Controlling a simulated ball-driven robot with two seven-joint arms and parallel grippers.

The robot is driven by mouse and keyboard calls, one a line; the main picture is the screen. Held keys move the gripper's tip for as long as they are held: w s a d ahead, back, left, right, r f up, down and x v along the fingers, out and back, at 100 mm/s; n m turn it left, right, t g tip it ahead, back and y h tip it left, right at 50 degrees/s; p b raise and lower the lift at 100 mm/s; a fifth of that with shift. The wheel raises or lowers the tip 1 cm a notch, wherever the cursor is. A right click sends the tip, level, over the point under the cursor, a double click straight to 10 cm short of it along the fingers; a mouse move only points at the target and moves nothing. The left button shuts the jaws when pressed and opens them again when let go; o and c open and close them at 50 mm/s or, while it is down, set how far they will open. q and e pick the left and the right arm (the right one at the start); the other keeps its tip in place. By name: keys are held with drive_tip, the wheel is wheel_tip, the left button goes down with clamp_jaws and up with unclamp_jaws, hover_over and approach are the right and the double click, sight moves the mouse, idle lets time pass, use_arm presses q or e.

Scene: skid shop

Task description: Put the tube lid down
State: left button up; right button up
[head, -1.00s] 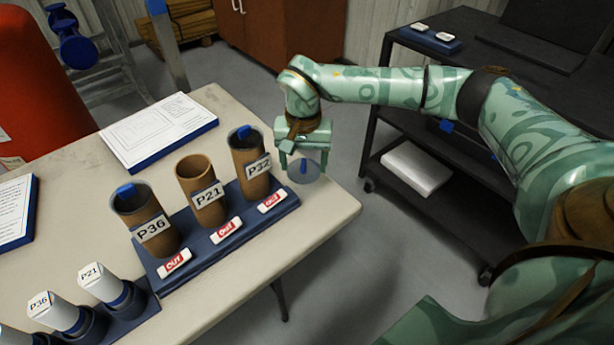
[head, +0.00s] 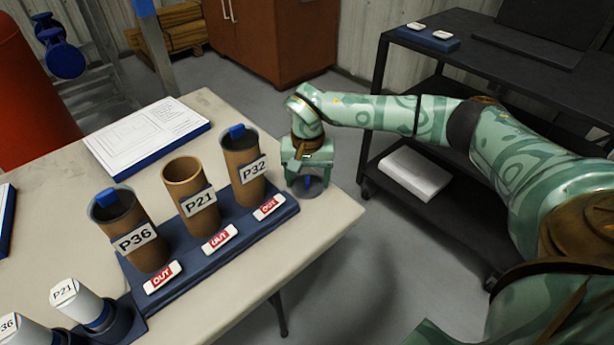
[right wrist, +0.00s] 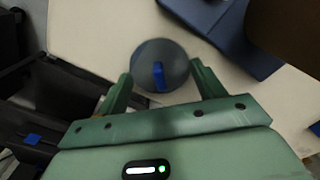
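The tube lid (head: 310,192) is a dark grey disc with a blue tab, at the right end of the table near its corner. In the right wrist view, the lid (right wrist: 172,55) appears flat against the pale tabletop. My right gripper (head: 308,183) is above it, with its fingers apart on either side of the blue tab. In the right wrist view, the gripper (right wrist: 163,87) shows clear gaps between the fingers and the tab. The brown tube P21 (head: 184,172) has an open top. Tubes P36 (head: 150,255) and P32 (head: 240,158) show blue tabs at their tops. My left gripper is out of view.
White P21 and P36 cylinders stand at the lower left. The table edge is close to the lid. A black cart (head: 430,85) stands beyond.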

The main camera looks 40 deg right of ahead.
sight(308, 179)
drive_tip(key=o, duration=0.4)
drive_tip(key=shift+c, duration=0.2)
use_arm(q)
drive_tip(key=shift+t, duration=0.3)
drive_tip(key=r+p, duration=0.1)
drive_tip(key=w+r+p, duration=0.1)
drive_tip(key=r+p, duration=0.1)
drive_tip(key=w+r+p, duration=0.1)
drive_tip(key=p, duration=0.1)
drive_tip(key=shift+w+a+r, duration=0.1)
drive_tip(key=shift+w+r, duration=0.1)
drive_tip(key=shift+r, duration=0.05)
use_arm(e)
wheel_tip(308, 179, up, 12)
drive_tip(key=shift+r, duration=0.15)
drive_tip(key=shift+s, duration=0.1)
